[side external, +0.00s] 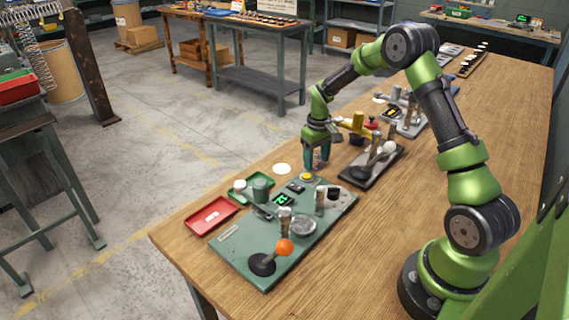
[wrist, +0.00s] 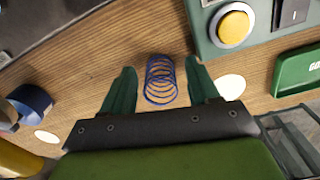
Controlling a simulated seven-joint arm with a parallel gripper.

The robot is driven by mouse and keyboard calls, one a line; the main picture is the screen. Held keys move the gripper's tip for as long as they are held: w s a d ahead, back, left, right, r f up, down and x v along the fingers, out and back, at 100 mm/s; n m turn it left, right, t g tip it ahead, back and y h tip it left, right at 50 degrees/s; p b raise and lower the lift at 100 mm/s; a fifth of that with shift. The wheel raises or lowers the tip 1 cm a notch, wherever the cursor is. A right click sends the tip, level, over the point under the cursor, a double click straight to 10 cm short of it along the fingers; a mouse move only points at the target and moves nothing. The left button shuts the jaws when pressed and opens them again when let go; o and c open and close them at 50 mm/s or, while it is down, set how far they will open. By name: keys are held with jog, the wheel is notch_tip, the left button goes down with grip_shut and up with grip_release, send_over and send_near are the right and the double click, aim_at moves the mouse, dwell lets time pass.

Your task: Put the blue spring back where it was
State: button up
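The blue spring (wrist: 160,82) is an open wire coil, seen between the two fingers of my gripper (wrist: 159,67) in the wrist view. Bare wood shows between the coil and each finger, so the gripper looks open around it, not clamped. In the side view my gripper (side external: 318,152) points down low over the wooden table, behind the green coiler panel, with the spring showing small between the fingers. Whether the spring rests on the table is hard to tell. White round spots lie on the table, one (wrist: 231,87) right of the fingers and one (wrist: 47,137) at left.
The green coiler panel (side external: 238,252) with a yellow button (wrist: 233,26) is close to the gripper. An orange-knobbed lever (side external: 284,247) stands on it. A red tray (side external: 211,216) and green tray (wrist: 297,70) sit beside it. A dark fixture (side external: 372,168) stands right of the gripper.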

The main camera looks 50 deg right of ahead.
aim_at(317, 153)
notch_tip(317, 153, up, 12)
jog(key=s+a+r+t, duration=0.2)
jog(key=s+a+r, duration=0.2)
jog(key=a+r, duration=0.35)
jog(key=s+a+r+m+t+y, duration=0.1)
jog(key=s+a+r+t, duration=0.1)
jog(key=s+a, duration=0.5)
jog(key=s+a+r+t+y, duration=0.1)
jog(key=s+a+r+t, duration=0.1)
jog(key=s+a, duration=0.4)
jog(key=s+t, duration=0.1)
jog(key=s, duration=0.2)
jog(key=shift+s+a+m, duration=0.4)
jog(key=shift+r, duration=0.1)
